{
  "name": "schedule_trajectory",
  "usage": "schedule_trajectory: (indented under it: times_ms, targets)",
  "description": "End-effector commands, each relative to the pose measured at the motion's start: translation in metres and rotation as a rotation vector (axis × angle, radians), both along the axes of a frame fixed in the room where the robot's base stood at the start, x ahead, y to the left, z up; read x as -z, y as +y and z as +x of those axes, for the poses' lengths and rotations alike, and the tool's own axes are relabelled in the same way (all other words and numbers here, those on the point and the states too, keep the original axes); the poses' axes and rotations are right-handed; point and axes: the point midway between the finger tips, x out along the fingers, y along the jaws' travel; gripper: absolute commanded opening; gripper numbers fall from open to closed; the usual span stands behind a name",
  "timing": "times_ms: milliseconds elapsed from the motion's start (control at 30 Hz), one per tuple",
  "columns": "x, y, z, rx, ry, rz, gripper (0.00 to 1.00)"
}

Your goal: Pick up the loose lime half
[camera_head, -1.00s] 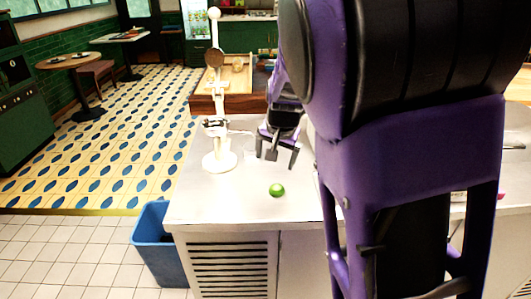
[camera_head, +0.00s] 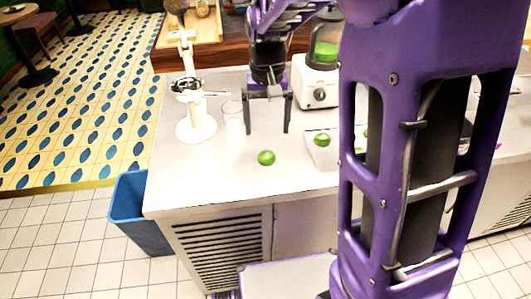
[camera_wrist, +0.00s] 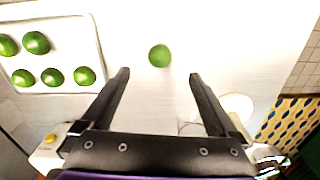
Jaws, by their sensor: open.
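The loose lime half (camera_head: 266,158) sits alone on the pale steel counter, green and round, in front of my gripper (camera_head: 267,130) in the head view. In the wrist view the lime half (camera_wrist: 159,55) lies beyond my fingertips, near the middle line between them. My gripper (camera_wrist: 160,76) is open and empty, above the counter. The lime half is apart from both fingers. Its cut face does not show.
A white tray (camera_wrist: 60,90) with several limes lies to one side. A white juicer press (camera_head: 196,125), a clear glass (camera_head: 232,118) and a blender (camera_head: 318,95) stand nearby. A blue bin (camera_head: 142,222) is on the floor. The counter around the lime is clear.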

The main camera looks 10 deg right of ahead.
Motion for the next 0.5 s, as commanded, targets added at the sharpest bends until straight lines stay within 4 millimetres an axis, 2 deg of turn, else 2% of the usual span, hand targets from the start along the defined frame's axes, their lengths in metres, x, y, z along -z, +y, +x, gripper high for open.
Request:
schedule_trajectory:
  times_ms: [33,200,400,500]
  targets:
    - [0.013,0.0,-0.001,0.0,0.004,-0.001,0.95]
    - [0.04,0.0,0.0,0.001,0.002,0.0,0.95]
    - [0.052,0.0,0.0,0.002,0.0,0.001,0.95]
    - [0.065,0.0,0.001,0.002,0.002,-0.001,0.95]
